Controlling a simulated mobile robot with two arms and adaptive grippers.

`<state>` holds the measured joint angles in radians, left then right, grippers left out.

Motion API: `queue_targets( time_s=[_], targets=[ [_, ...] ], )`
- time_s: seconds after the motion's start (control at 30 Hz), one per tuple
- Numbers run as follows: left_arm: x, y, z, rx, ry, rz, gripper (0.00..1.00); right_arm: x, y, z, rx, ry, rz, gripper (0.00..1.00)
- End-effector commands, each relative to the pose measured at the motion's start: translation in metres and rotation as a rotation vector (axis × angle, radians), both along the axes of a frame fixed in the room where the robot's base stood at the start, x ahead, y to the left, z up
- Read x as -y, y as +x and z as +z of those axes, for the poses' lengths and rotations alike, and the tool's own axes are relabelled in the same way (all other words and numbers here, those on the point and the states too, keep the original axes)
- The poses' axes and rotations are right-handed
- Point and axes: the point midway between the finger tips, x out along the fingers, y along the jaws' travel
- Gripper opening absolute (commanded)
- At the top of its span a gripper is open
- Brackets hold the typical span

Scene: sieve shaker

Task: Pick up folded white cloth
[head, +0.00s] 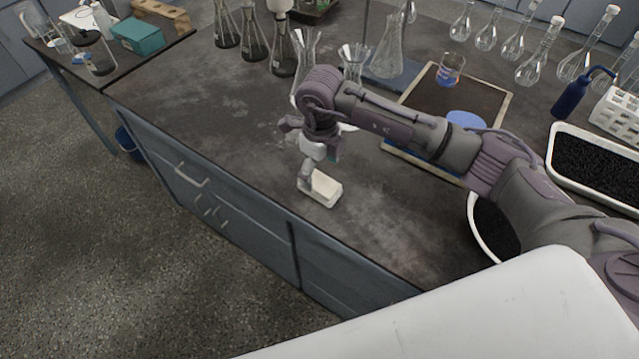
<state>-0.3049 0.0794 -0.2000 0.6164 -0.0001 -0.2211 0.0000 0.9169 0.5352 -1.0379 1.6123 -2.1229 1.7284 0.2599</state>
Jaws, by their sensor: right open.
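The folded white cloth (325,190) lies flat on the dark bench top (225,135), near its front edge. My right arm reaches in from the right. My right gripper (306,184) points down at the cloth's left end, with its fingertips at or just above it. The gripper is open; whether a finger touches the cloth cannot be told. The far finger is partly hidden. My left gripper is not in view.
Glass flasks (283,55) stand behind the gripper. A framed board (420,95) holding a beaker (450,70) lies behind my forearm. A white tray of black granules (598,170) is at right. The bench left of the cloth is clear.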

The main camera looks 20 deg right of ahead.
Motion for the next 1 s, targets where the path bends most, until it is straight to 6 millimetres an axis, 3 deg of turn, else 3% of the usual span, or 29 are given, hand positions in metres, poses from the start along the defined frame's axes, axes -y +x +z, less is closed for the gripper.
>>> queue_targets(
  time_s=[0.07,0.17,0.33,0.6,1.0],
  targets=[
    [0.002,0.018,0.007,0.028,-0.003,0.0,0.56,-0.001,-0.001,-0.008,-0.005,-0.001,0.0,0.86],
    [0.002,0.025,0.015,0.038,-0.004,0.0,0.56,-0.002,-0.002,-0.023,-0.007,-0.001,0.0,0.86],
    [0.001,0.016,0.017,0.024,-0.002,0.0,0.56,-0.002,-0.001,-0.045,-0.004,0.0,0.001,0.86],
    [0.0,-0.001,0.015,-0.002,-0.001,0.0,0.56,-0.002,0.0,-0.05,-0.001,-0.001,0.001,0.86],
    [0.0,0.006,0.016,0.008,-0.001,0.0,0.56,-0.001,0.0,-0.05,-0.001,-0.001,0.001,0.22]
  ],
)
